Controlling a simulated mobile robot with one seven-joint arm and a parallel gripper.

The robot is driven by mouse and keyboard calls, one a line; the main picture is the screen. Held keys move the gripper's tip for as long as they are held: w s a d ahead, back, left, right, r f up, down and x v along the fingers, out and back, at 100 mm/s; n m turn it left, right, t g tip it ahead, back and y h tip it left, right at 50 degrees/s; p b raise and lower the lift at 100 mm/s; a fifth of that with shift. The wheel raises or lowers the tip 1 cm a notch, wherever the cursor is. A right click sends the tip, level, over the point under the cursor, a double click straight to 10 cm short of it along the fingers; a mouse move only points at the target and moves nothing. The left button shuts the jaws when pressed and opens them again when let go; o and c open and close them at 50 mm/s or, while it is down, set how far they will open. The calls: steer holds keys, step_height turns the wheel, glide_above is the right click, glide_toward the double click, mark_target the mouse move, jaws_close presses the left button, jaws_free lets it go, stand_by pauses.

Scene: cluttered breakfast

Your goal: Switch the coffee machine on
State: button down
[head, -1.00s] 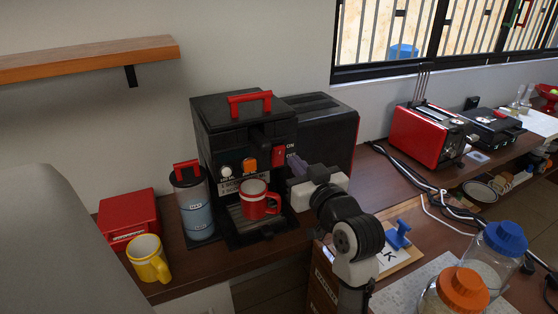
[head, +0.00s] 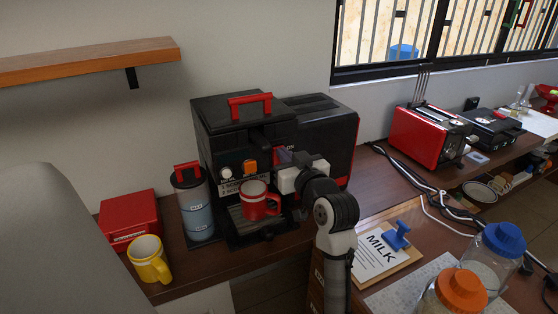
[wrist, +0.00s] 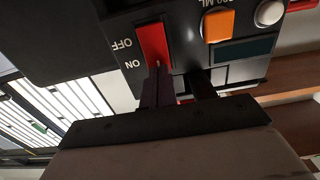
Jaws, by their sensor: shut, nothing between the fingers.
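The black coffee machine (head: 222,120) with a red top handle stands against the wall. Its red rocker switch (wrist: 153,40), with ON and OFF lettering beside it, shows in the wrist view, where the machine appears turned over. My gripper (head: 283,156) is shut and empty at the right of the machine's front panel. In the wrist view the fingertips (wrist: 159,70) are at the ON end of the switch; I cannot tell whether they touch or press it. In the head view my gripper largely hides the switch.
A red mug (head: 251,209) stands on the machine's drip tray, just left of my gripper. A milk flask (head: 197,215), red box (head: 128,216) and yellow mug (head: 148,265) stand to the left. A clipboard (head: 372,260) lies to the right.

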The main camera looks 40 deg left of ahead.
steer(key=shift+a, duration=0.2)
stand_by(0.3)
steer(key=shift+d, duration=0.1)
steer(key=b+v, duration=0.6)
steer(key=v, duration=1.1)
steer(key=shift+d, duration=0.25)
steer(key=shift+s, duration=0.1)
